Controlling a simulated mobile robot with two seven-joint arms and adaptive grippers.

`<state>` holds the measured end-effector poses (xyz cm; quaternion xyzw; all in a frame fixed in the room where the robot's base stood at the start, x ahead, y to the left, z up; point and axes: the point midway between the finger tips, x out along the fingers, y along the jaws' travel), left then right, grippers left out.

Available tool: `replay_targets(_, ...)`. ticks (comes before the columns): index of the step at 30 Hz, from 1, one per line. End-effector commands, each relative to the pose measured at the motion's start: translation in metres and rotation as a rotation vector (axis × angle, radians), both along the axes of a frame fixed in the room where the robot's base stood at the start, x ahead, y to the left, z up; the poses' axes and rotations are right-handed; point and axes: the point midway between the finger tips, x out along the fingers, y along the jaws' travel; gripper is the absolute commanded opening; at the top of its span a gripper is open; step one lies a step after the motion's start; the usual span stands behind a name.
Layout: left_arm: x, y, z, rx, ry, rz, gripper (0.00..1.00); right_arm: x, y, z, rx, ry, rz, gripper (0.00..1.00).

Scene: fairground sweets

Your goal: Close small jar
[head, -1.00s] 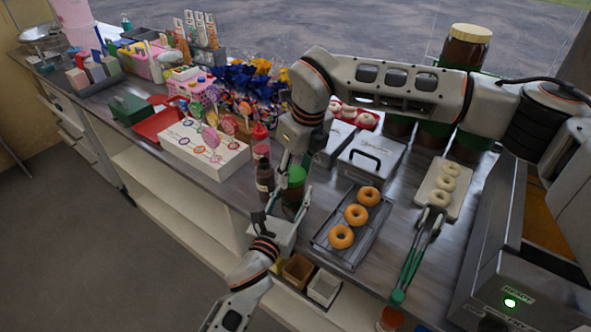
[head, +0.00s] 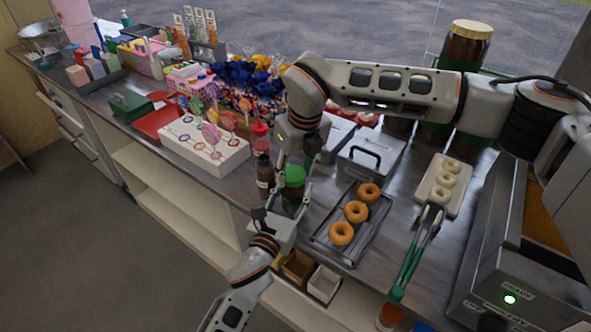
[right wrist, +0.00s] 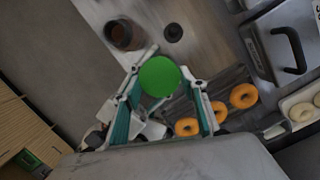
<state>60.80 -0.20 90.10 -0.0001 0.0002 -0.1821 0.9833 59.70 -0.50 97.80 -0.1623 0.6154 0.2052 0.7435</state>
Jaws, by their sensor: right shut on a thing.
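My right gripper (head: 292,181) comes down from above and is shut on the green lid. In the right wrist view the round lid (right wrist: 160,77) sits between its fingertips.
A white lollipop stand (head: 230,160) is further left. The counter is crowded.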

Motion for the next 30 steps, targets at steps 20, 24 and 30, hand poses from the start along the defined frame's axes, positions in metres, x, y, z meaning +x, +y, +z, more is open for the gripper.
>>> replay_targets(20, 0.0, 0.0, -0.001, 0.002, 0.002, 0.0, 0.0, 0.002, 0.012, 0.0, -0.001, -0.004, -1.333, 0.34)
replay_targets(24, 0.0, 0.0, -0.001, 0.002, 0.002, 0.0, 0.0, 0.004, 0.013, 0.0, 0.0, -0.005, -1.678, 0.34)
replay_targets(30, 0.0, 0.0, -0.001, 0.002, 0.002, 0.0, 0.0, 0.008, 0.014, 0.0, -0.001, -0.002, -2.196, 0.34)
